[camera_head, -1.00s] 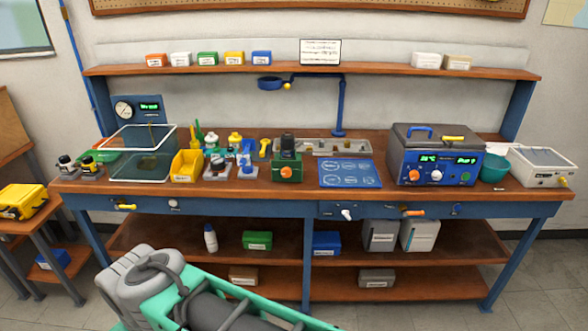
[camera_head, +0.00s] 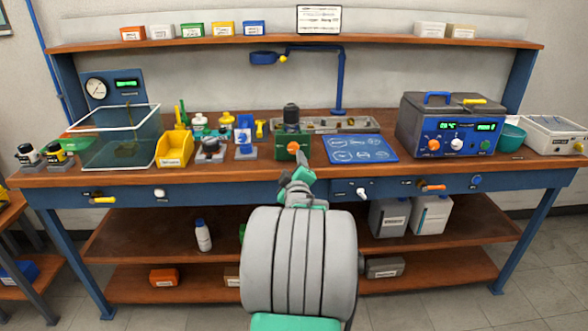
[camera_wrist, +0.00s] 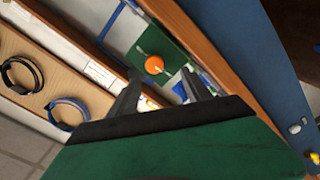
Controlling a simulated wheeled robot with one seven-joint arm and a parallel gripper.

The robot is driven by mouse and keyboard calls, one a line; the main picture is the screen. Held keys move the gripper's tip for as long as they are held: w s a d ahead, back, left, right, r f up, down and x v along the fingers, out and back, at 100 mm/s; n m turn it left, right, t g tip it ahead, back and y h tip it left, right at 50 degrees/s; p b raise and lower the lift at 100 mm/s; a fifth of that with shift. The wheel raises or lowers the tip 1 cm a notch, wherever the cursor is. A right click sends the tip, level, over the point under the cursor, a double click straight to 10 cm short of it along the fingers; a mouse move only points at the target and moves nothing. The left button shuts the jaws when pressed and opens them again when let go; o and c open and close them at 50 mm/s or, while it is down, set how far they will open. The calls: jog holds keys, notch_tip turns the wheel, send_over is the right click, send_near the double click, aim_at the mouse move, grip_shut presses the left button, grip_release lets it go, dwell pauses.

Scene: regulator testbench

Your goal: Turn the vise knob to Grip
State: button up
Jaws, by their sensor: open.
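A green block (camera_head: 286,138) with a dark cylinder (camera_head: 291,116) on top stands near the bench's front, probably the vise. It has an orange knob (camera_head: 293,148) on its front face. The wrist view shows the orange knob (camera_wrist: 153,64) on the green face (camera_wrist: 160,48), just beyond and between my fingertips. My gripper (camera_head: 301,168) is just below and in front of the knob. In the wrist view my gripper (camera_wrist: 160,88) is open with nothing between its fingers; they look apart from the knob. Any marking around the knob is too small to read.
A blue mat (camera_head: 360,148) lies right of the block. A small blue fixture (camera_head: 245,140) and a yellow bin (camera_head: 174,149) stand to its left. The bench's front edge (camera_head: 230,174) is close under my gripper. A lamp arm (camera_head: 340,80) rises behind.

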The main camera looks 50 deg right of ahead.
aim_at(294, 150)
jog(key=shift+h, duration=0.3)
jog(key=x, duration=0.8)
jog(key=shift+s+d+r+p, duration=0.2)
jog(key=shift+s+d+p, duration=0.05)
jog(key=shift+s+p, duration=0.15)
jog(key=shift+c, duration=0.5)
grip_shut()
